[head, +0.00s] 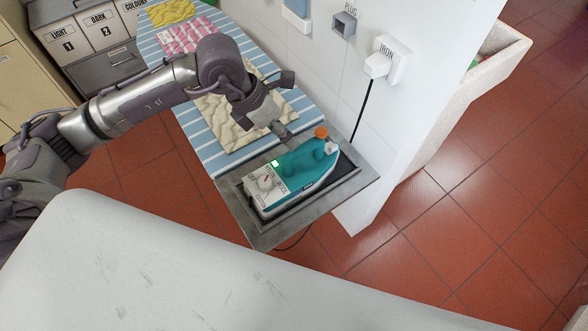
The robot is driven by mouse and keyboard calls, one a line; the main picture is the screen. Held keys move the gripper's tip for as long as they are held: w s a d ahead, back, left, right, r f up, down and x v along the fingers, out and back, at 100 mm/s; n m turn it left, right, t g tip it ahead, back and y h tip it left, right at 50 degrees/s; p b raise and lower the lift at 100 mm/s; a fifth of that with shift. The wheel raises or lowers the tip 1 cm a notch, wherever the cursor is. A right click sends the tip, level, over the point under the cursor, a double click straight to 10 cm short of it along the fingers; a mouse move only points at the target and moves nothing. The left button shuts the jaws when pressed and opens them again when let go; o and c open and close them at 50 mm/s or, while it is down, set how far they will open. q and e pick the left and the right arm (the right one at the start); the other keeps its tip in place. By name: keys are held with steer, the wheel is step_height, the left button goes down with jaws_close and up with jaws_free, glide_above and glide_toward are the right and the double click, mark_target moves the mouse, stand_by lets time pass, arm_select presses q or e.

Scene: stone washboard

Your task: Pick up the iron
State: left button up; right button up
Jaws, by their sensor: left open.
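The iron (308,166) is teal with a white control face, a dial, a lit green light and an orange knob. It lies on a grey metal rest tray (258,236) at the near end of the striped ironing board (177,58). My left gripper (280,130) reaches in from the left and is open, with its tips just above and beside the iron's far edge. I cannot tell whether the tips touch the iron. No right gripper shows.
Wrinkled cloths lie on the board, a beige one (222,124) under my left arm. A plug marked IRON (378,65) with a black cord is on the white wall. A stone basin (488,75) stands right. Red tiled floor (430,240) is clear.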

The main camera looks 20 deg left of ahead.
mark_target(294, 152)
arm_select(q)
steer(key=x, duration=0.1)
steer(key=p+x, duration=0.1)
steer(key=x, duration=0.1)
steer(key=shift+s+d, duration=0.1)
steer(key=shift+s, duration=0.15)
steer(key=x, duration=0.1)
steer(key=p+x, duration=0.2)
steer(key=shift+s+f, duration=0.2)
steer(key=shift+f, duration=0.1)
steer(key=shift+w+d+f, duration=0.1)
steer(key=shift+d+f, duration=0.1)
steer(key=shift+f, duration=0.25)
jaws_close()
steer(key=shift+w+r, duration=0.15)
steer(key=shift+r, duration=0.05)
